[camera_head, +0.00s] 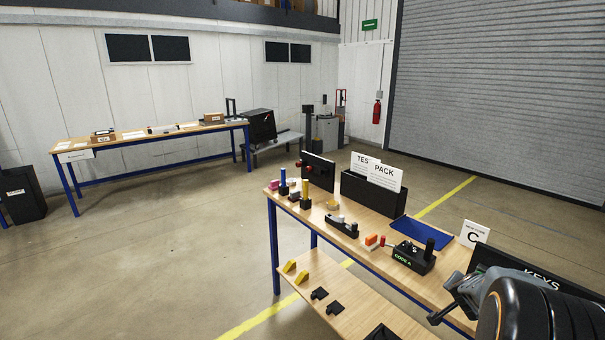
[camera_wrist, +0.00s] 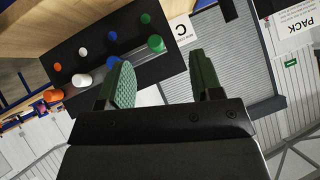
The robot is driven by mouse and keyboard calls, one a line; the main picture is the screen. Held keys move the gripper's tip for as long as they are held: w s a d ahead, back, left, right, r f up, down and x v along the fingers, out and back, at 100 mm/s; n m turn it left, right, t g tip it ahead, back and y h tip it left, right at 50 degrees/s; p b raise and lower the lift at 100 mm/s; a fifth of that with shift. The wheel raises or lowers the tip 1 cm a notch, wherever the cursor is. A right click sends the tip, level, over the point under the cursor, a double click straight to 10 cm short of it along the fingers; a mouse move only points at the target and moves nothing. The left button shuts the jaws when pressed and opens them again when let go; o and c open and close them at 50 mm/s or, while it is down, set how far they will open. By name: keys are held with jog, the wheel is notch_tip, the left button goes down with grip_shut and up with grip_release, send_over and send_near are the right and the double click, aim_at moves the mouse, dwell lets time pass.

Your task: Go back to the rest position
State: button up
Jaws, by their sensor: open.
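My gripper (camera_wrist: 160,80) is open in the wrist view, with two green-padded fingers apart and nothing between them. In the head view my arm reaches in at the lower right, in front of the black KEYS panel (camera_head: 490,259), and hides part of it. In the wrist view a black board (camera_wrist: 100,60) with green, blue, white and orange round pieces lies beyond the left finger. I cannot tell whether the finger touches it; no piece is held.
The workbench (camera_head: 452,279) holds a black CODE A device (camera_head: 413,257), a blue mat (camera_head: 422,233), a C sign (camera_head: 474,234) and a black bin (camera_head: 372,199). A lower shelf (camera_head: 320,281) carries small parts. Open floor (camera_head: 160,260) lies to the left.

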jog(key=s+a+n+g+y, duration=0.1)
jog(key=s+a+n+y, duration=0.2)
jog(key=a, duration=0.5)
jog(key=s+a+n+g+y, duration=0.1)
jog(key=s+a+n+y, duration=0.15)
jog(key=a, duration=0.55)
jog(key=s+a+r+n, duration=0.3)
jog(key=s+a, duration=0.1)
jog(key=a, duration=0.2)
jog(key=s+a+r+n+g+y, duration=0.1)
jog(key=s+a+r+n, duration=0.2)
jog(key=a, duration=0.4)
jog(key=shift+s+a, duration=0.25)
jog(key=shift+s, duration=0.65)
jog(key=shift+r+n, duration=0.1)
jog(key=shift+n, duration=0.15)
